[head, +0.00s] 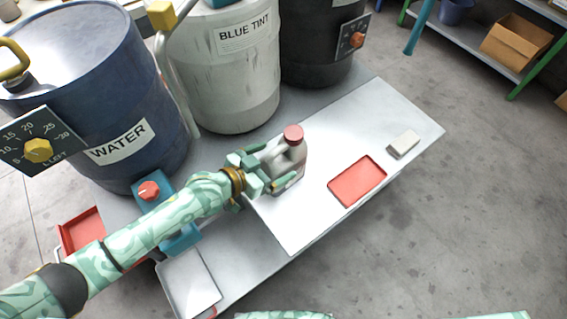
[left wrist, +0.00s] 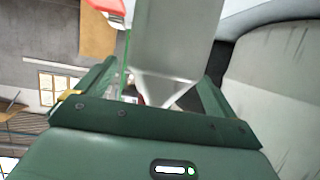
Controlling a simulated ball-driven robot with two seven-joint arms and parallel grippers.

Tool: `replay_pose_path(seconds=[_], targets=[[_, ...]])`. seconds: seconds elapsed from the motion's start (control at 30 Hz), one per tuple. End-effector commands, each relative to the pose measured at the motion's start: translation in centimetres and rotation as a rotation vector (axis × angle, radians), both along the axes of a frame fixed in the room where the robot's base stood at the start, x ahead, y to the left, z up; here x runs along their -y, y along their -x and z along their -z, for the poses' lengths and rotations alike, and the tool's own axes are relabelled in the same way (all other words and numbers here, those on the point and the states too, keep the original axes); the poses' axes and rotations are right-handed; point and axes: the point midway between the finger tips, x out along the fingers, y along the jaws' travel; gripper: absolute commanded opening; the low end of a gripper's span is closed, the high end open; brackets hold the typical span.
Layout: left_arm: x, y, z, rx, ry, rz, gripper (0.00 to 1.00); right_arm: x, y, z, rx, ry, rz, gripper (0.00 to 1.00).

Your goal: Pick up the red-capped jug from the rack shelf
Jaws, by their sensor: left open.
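Contact cannot be told, and the gripper hides part of the jug's lower left. In the left wrist view a grey surface lies beyond the open fingers (left wrist: 160,92); I cannot tell whether it is the jug. My right gripper is out of view.
The BLUE TINT drum (head: 230,85), a dark drum (head: 305,45) and the blue WATER drum (head: 85,90) stand behind. A rack (head: 482,48) with a cardboard box (head: 516,45) is far right.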

Motion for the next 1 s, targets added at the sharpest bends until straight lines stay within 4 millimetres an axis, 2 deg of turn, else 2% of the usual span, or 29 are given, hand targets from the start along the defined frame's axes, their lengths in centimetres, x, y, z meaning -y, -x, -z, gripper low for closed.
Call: replay_pose_path(seconds=[0.13,0.27,0.4,0.47,0.63,0.87,1.0], targets=[[1.5,-1.3,1.1,-0.004,0.001,0.000,0.94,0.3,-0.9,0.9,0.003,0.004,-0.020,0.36],[1.7,-1.6,1.0,-0.001,-0.002,-0.001,0.94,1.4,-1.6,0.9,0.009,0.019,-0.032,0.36],[1.7,-1.6,0.9,0.000,-0.001,-0.001,0.94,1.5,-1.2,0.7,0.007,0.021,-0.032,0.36],[1.7,-1.6,0.9,0.000,-0.001,-0.001,0.80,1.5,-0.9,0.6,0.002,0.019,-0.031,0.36],[1.7,-1.6,0.9,0.000,-0.001,-0.001,0.33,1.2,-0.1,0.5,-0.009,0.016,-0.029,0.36],[1.7,-1.6,0.7,0.002,0.001,-0.001,0.33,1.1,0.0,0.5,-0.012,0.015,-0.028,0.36],[1.7,-1.6,-1.2,0.008,0.001,-0.001,0.33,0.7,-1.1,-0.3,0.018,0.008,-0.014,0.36]])
